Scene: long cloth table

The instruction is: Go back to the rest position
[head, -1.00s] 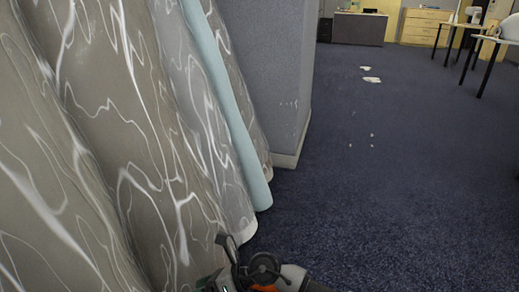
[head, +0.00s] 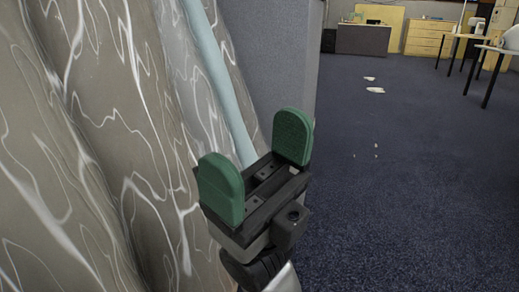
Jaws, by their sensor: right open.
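My right gripper (head: 257,160) is raised in the lower middle of the head view, its two green fingers spread apart with nothing between them. It is in front of the hanging patterned cloth (head: 100,130) of the long table, which fills the left side. I cannot tell whether the gripper touches the cloth. My left gripper does not show.
A light blue strip (head: 213,75) hangs at the cloth's far end. A grey pillar or partition (head: 270,50) stands behind it. Blue carpet (head: 420,200) lies open on the right, with small white scraps (head: 375,90). Desks (head: 480,45) and a drawer cabinet (head: 426,37) stand far back.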

